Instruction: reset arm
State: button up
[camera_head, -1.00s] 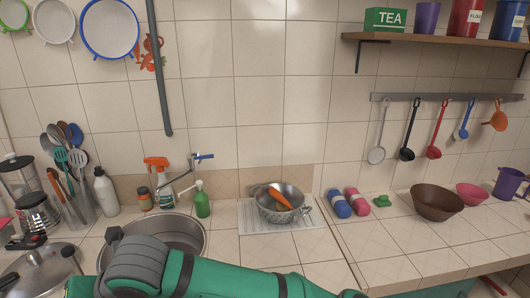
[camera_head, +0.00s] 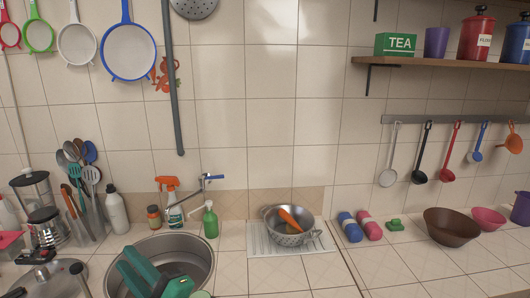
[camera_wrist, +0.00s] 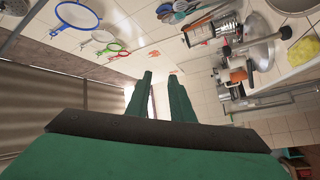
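My gripper (camera_wrist: 160,80) shows in the wrist view with its two green fingers apart and a gap between them. It is open, and nothing is seen held in it. In the head view, a green part of my arm (camera_head: 150,278) reaches in at the bottom, over the front of the round sink. I cannot make out both fingertips there. The wrist view is turned sideways, with the tiled wall and hanging strainers to the upper left and counter items to the right.
A sink (camera_head: 200,262) lies at left centre. Right of it, a metal colander (camera_head: 288,236) holds a carrot (camera_head: 290,219) on a white drainer (camera_head: 262,243). A green soap bottle (camera_head: 210,222) and spray bottle (camera_head: 172,205) stand behind the sink. Bowls (camera_head: 452,226) stand at right.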

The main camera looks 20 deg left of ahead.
jog(key=w+d+f+m+t+h, duration=0.55)
jog(key=d+f+m+t, duration=0.45)
jog(key=d+m, duration=0.3)
jog(key=s+d+f+m+t+h, duration=0.25)
jog(key=d+f+m+h, duration=0.45)
jog(key=d+f+m, duration=0.4)
jog(key=s+d+f+h, duration=0.2)
jog(key=s+d+f, duration=0.2)
jog(key=s+d, duration=0.2)
jog(key=s+d+f+m+g+h, duration=0.1)
jog(key=s+d+f+h, duration=0.2)
jog(key=s+d, duration=0.3)
jog(key=s+d+f+m+g+h, duration=0.1)
jog(key=s+d+f, duration=0.4)
jog(key=s, duration=0.6)
jog(key=shift+d+f+h, duration=0.4)
jog(key=shift+d+h, duration=0.25)
